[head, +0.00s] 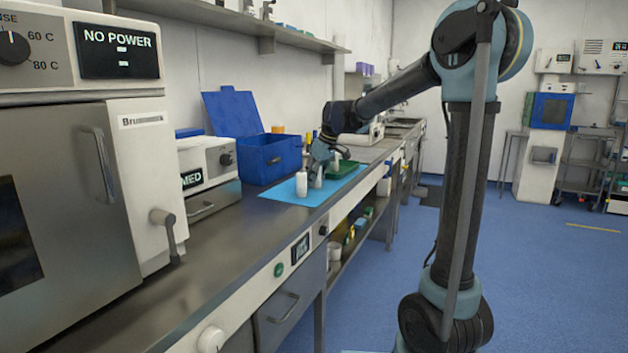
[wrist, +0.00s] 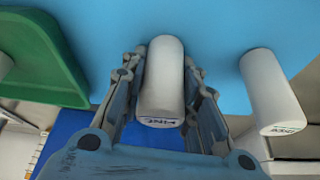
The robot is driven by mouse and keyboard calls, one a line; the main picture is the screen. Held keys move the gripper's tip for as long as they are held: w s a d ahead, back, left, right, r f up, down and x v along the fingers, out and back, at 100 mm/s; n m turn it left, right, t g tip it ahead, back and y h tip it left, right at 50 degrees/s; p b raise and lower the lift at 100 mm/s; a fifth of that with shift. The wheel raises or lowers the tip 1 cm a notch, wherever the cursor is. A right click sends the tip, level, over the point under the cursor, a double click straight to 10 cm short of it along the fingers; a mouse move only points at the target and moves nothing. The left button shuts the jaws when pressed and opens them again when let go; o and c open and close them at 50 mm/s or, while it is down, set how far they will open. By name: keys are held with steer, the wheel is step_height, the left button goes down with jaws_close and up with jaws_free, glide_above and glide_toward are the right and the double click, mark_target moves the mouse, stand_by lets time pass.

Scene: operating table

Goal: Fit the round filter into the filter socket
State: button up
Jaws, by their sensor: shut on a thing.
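My gripper (head: 320,160) is low over the blue mat on the bench. In the wrist view its two fingers (wrist: 163,62) lie on either side of a white cylinder (wrist: 162,88) with a small printed label, and are shut on it. In the head view this white cylinder (head: 318,179) shows below the fingers. I cannot tell whether it touches the mat. I cannot make out a round filter or a filter socket for certain in either view.
A second white cylinder (head: 301,184) stands on the blue mat (head: 283,192); the wrist view shows it too (wrist: 272,92). A green tray (head: 346,169) is on the other side. A blue box (head: 270,160) with raised lid stands behind. The near bench top is clear.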

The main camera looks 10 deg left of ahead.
steer(key=o, duration=1.1)
steer(key=shift+r, duration=0.1)
steer(key=v, duration=1.2)
steer(key=shift+s+d, duration=0.1)
steer(key=s+d+f+m+h, duration=0.1)
steer(key=s+d+f+m, duration=0.3)
steer(key=s+d+f, duration=0.6)
steer(key=s+d+f+m+h, duration=0.2)
steer(key=s+d+f+m, duration=0.2)
steer(key=s+d+f, duration=0.65)
steer(key=s+d+f+m, duration=0.1)
steer(key=s+d+f, duration=0.1)
steer(key=s+f, duration=0.1)
steer(key=s+d+f+m, duration=0.1)
steer(key=s+d+f, duration=0.1)
steer(key=s, duration=0.3)
steer(key=s+d+f+m, duration=0.1)
steer(key=s+d+f, duration=0.2)
steer(key=s, duration=0.1)
steer(key=shift+s+d+f+m+h, duration=0.1)
steer(key=shift+s+f+m+h, duration=0.05)
steer(key=shift+f+m+h, duration=0.2)
